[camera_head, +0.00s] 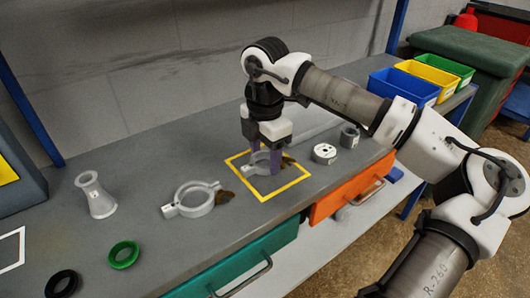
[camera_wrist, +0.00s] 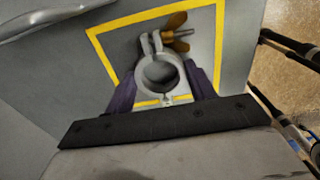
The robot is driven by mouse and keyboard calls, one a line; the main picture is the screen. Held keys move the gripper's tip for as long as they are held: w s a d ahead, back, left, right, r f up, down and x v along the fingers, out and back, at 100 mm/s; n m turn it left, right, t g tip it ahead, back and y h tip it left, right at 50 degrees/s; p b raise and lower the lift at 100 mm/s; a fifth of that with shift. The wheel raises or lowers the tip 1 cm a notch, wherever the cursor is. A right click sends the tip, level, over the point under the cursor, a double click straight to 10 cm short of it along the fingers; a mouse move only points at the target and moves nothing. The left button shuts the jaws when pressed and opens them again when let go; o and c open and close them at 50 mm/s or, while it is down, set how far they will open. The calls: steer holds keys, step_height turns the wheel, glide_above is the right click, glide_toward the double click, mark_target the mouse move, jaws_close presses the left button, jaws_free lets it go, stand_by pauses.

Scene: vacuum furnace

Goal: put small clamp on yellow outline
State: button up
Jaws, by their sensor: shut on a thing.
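The small clamp (camera_head: 258,161) is a grey ring with a brass wing nut, and it is inside the yellow outline (camera_head: 262,200) on the grey bench. My gripper (camera_head: 266,165) points down over the outline, its purple fingers shut on the clamp. In the wrist view, the clamp (camera_wrist: 159,75) sits between the two fingers (camera_wrist: 163,92), with its wing nut toward the far side of the yellow outline (camera_wrist: 107,59). I cannot tell whether the clamp touches the bench. A larger clamp (camera_head: 197,207) lies on the bench left of the outline.
A grey conical fitting (camera_head: 96,194), a green ring (camera_head: 124,255) and a black ring (camera_head: 62,283) are on the left. A white cylinder (camera_head: 325,153) and a grey cylinder (camera_head: 350,136) stand right of the outline. Blue (camera_head: 404,86), yellow and green bins are at the back right.

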steer(key=shift+f, duration=0.1)
steer(key=o, duration=0.5)
steer(key=shift+f, duration=0.1)
steer(key=o, duration=0.5)
step_height(320, 180, up, 12)
steer(key=shift+r, duration=0.25)
